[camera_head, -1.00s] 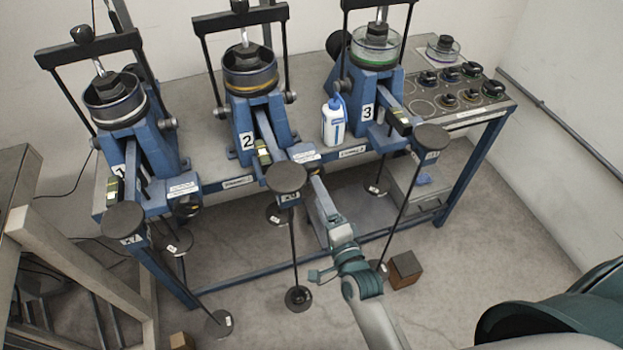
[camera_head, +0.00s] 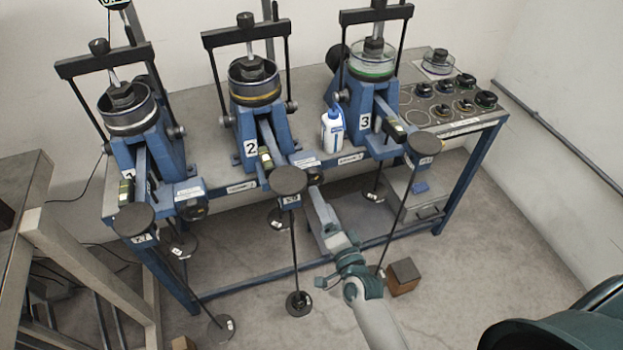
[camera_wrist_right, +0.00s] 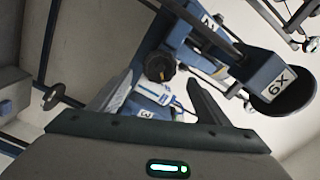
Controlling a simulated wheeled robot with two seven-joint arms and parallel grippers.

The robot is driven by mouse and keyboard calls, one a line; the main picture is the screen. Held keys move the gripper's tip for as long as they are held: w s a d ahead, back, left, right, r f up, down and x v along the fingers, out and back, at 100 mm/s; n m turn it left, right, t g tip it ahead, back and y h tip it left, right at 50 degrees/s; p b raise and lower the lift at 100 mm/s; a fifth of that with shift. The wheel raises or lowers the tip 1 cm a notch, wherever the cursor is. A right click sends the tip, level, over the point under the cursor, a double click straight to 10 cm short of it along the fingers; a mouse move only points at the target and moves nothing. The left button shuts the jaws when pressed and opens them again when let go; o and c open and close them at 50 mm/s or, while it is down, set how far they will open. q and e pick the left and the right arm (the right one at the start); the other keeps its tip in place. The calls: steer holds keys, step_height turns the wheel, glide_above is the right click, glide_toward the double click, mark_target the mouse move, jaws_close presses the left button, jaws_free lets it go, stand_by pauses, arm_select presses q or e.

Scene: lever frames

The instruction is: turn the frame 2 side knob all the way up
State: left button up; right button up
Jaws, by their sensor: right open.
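Frame 2 (camera_head: 251,148) is the middle blue lever frame on the bench. Its black side knob (camera_wrist_right: 160,67) shows in the right wrist view, ahead of and between my fingertips; in the head view it is mostly hidden behind my gripper. My right gripper (camera_wrist_right: 160,78) is open, with a finger on either side of the knob's line. In the head view my right gripper (camera_head: 316,190) reaches up to the front of frame 2, right of its round lever pad (camera_head: 289,180). I cannot tell whether the fingers touch the knob. My left gripper is out of view.
Frame 1 (camera_head: 128,173) stands left, frame 3 (camera_head: 364,121) right. A white bottle (camera_head: 332,130) stands between frames 2 and 3. Hanging rods with weights (camera_head: 299,303) are near my arm. A brown box (camera_head: 403,276) lies on the floor. Round pieces fill the bench's right end.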

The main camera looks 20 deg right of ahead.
mark_target(313, 182)
steer(key=w+b, duration=0.2)
steer(key=w, duration=0.7)
steer(key=shift+w+a+f+b, duration=0.1)
steer(key=shift+w+a+b, duration=0.05)
steer(key=shift+b, duration=0.2)
steer(key=c, duration=1.4)
steer(key=shift+w, duration=0.1)
steer(key=shift+c, duration=0.2)
